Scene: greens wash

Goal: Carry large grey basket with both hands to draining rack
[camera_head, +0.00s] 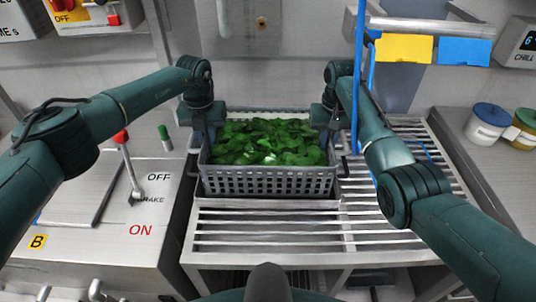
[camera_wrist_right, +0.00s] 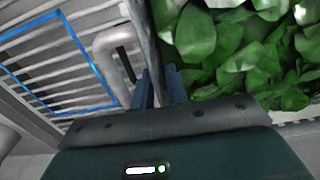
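The large grey basket (camera_head: 268,183), perforated and full of green leaves (camera_head: 266,142), is level at the left part of the slatted draining rack (camera_head: 262,238). Whether it touches the slats or is just above them, I cannot tell. My left gripper (camera_head: 203,140) is at the basket's left end; its fingertips are hidden. My right gripper (camera_head: 327,136) is at the right end. In the right wrist view, the right gripper's fingers (camera_wrist_right: 160,88) stand on either side of the basket's end wall (camera_wrist_right: 146,38), closed on it, with a grey loop handle (camera_wrist_right: 112,62) beside them.
A control panel with a red-knobbed lever (camera_head: 125,150) stands left of the rack. Two lidded tubs (camera_head: 487,122) stand at the right. Bare slats lie in front and to the right of the basket.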

